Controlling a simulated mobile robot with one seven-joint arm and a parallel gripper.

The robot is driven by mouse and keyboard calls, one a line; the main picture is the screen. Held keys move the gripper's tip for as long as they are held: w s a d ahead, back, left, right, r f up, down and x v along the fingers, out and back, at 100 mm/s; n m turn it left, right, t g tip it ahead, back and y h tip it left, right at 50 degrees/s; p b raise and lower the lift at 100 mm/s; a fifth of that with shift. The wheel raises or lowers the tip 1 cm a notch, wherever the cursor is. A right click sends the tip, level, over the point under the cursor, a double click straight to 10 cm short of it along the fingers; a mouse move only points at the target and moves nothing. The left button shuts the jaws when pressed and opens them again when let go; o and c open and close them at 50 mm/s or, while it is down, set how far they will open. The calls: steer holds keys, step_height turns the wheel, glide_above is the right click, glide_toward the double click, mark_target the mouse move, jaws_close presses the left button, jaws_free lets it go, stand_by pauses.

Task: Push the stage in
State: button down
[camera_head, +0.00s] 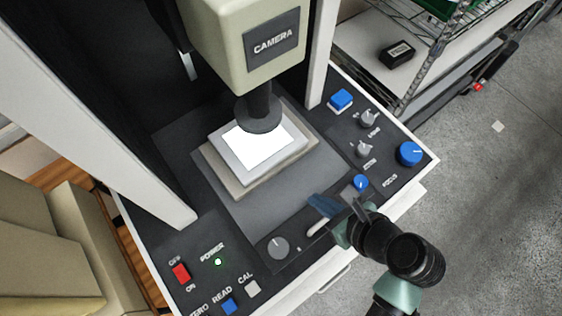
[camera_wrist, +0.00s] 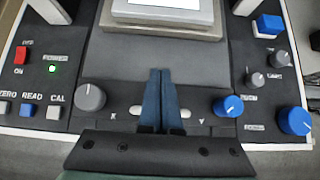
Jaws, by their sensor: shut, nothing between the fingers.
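The stage (camera_head: 209,160) is a stacked beige and grey plate with a bright white top. It sits on the dark bed of the machine, under the lens of the head marked CAMERA (camera_head: 272,40). The stage's front edge also shows at the top of the wrist view (camera_wrist: 165,27). My gripper (camera_head: 320,205) is shut and empty, with dark blue fingers. It is over the front panel by a light handle (camera_head: 318,229), between the grey X knob (camera_head: 278,247) and the blue Y knob (camera_head: 361,183). In the wrist view the fingertips (camera_wrist: 160,72) point toward the stage; I cannot tell whether they touch anything.
A red power switch (camera_head: 180,273), a lit green lamp (camera_head: 218,262) and small buttons are at front left. A blue button (camera_head: 341,99), two grey knobs and a blue focus knob (camera_head: 410,153) are at right. White uprights flank the stage. Cardboard boxes (camera_head: 50,240) stand at left.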

mark_target(277, 169)
steer(key=x, duration=0.8)
steer(key=shift+a+f, duration=0.25)
steer(key=shift+f, duration=0.05)
steer(key=shift+w+a+r+p, duration=0.1)
steer(key=shift+w+a+p, duration=0.25)
steer(key=shift+w, duration=0.2)
steer(key=shift+w+a+r+p, duration=0.1)
steer(key=shift+w+a+p, duration=0.25)
steer(key=shift+w, duration=0.2)
steer(key=shift+w+a+f, duration=0.2)
steer(key=shift+w+a, duration=0.15)
steer(key=shift+w, duration=0.3)
steer(key=shift+w+a+r+p, duration=0.25)
steer(key=shift+w+a+p, duration=0.2)
steer(key=shift+p, duration=0.2)
steer(key=shift+w+a, duration=0.1)
steer(key=shift+w, duration=0.2)
steer(key=shift+w+f, duration=0.1)
steer(key=shift+f, duration=0.1)
